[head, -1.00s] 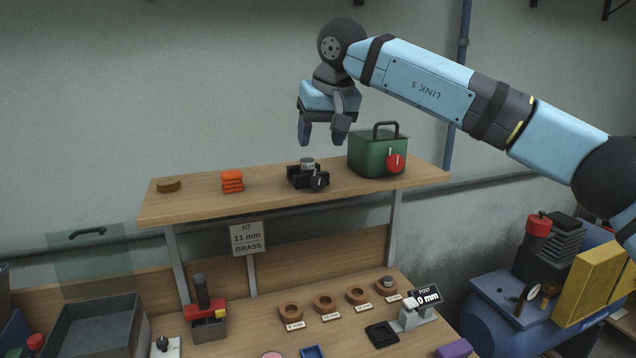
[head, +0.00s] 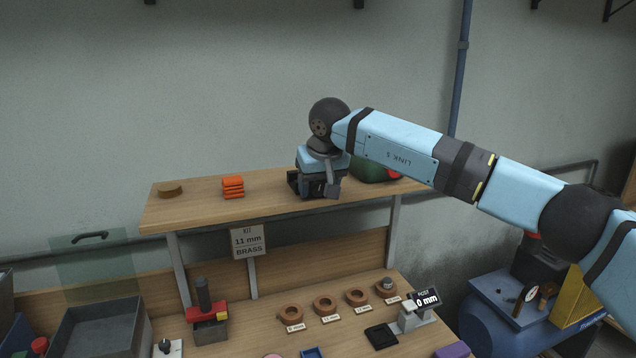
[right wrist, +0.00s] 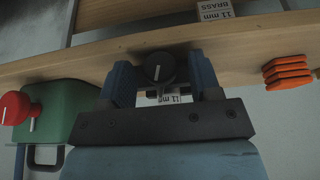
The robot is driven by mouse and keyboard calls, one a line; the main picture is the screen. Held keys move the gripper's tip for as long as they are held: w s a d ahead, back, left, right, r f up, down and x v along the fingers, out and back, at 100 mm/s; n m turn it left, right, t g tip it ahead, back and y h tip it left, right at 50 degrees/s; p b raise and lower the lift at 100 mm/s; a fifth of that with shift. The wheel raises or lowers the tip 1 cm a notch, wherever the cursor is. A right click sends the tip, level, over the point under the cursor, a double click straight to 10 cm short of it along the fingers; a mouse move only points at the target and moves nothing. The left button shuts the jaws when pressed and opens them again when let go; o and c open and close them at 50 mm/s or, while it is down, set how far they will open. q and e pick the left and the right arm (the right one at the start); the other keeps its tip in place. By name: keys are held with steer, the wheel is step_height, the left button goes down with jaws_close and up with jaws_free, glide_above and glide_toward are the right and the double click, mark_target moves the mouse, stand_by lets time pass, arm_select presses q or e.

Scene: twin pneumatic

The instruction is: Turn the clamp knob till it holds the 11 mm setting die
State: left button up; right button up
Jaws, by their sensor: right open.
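The clamp (head: 292,180) is a dark block on the upper shelf, mostly hidden behind my right gripper (head: 321,189) in the head view. In the right wrist view its black round knob (right wrist: 160,67), with a white pointer line, shows between the two blue fingers of my right gripper (right wrist: 161,78). The jaws are open, with one finger on each side of the knob; I cannot tell whether they touch it. A small white label reading 11 mm (right wrist: 164,97) shows just below the knob in that view. The setting die itself is hidden now. My left gripper is not in view.
A green box (head: 372,171) with a red knob (right wrist: 14,108) stands close beside the clamp. Orange blocks (head: 233,187) and a brown disc (head: 170,190) lie on the wooden shelf (head: 200,208). The lower bench holds several rings (head: 291,312) and a post gauge (head: 413,316).

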steer(key=shift+f, duration=0.15)
steer(key=shift+c, duration=0.5)
steer(key=c, duration=0.8)
steer(key=shift+w+d+y+b, duration=0.1)
steer(key=shift+y+b, duration=0.3)
steer(key=shift+y, duration=0.2)
steer(key=o, duration=0.9)
steer(key=b+v, duration=0.2)
steer(key=v, duration=1.2)
steer(key=shift+w, duration=0.2)
